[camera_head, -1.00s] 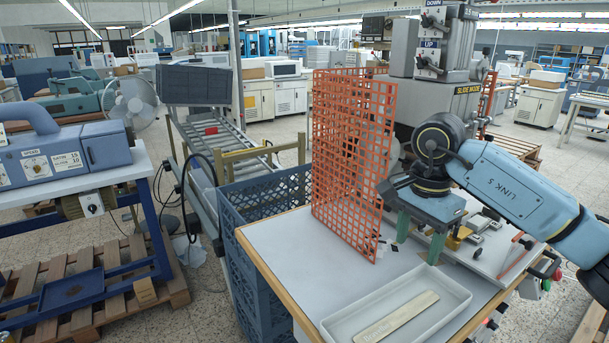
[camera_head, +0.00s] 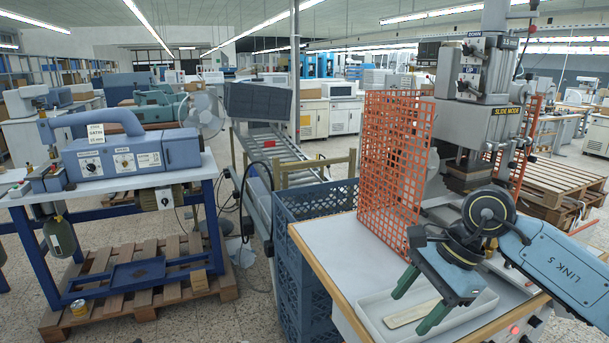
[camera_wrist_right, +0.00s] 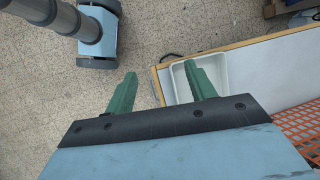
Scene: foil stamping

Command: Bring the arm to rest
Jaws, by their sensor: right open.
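My right gripper (camera_head: 419,298) has green fingers spread apart with nothing between them. It hangs above the near side of the white table (camera_head: 335,253), over the white tray (camera_head: 375,318). A pale flat strip (camera_head: 412,315) lies in that tray, partly hidden by the fingers. In the right wrist view the gripper (camera_wrist_right: 163,88) is also open and empty, with the floor and the table edge below it. The tray (camera_wrist_right: 213,65) shows behind the right finger there. My left gripper is not in view.
An orange mesh guard (camera_head: 393,155) stands upright on the table beside the grey stamping press (camera_head: 472,130). A blue crate (camera_head: 300,250) stands left of the table.

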